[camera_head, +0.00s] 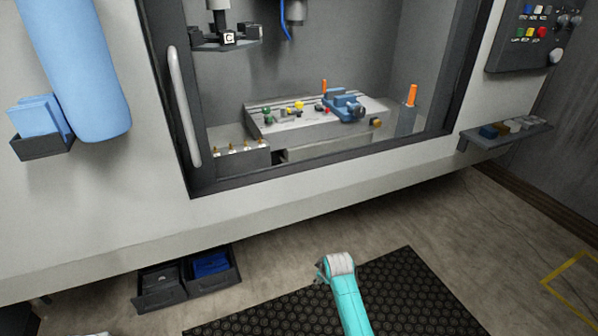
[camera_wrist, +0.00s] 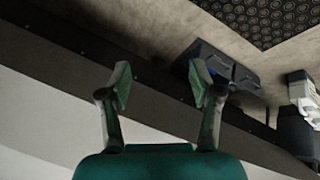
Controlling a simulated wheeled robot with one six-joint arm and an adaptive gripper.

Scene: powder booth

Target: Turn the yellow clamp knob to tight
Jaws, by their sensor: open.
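In the head view, a small yellow knob (camera_head: 299,106) sits among other coloured knobs on the grey fixture table (camera_head: 330,128) inside the open booth. Its marking and setting are too small to read. In the wrist view, my gripper (camera_wrist: 162,92) is open and empty, with its two fingers apart. It points toward the booth's lower front and the floor, away from the knob. In the head view, my arm (camera_head: 345,290) shows low over the black mat, well outside the booth. My fingers are not clear there.
The booth opening has a dark frame and a vertical handle (camera_head: 182,105) at left. Blue clamp blocks (camera_head: 345,105) and an orange-handled item (camera_head: 411,95) stand right of the knob. Dark bins (camera_head: 210,272) sit below the booth. A small shelf (camera_head: 505,134) juts out at right.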

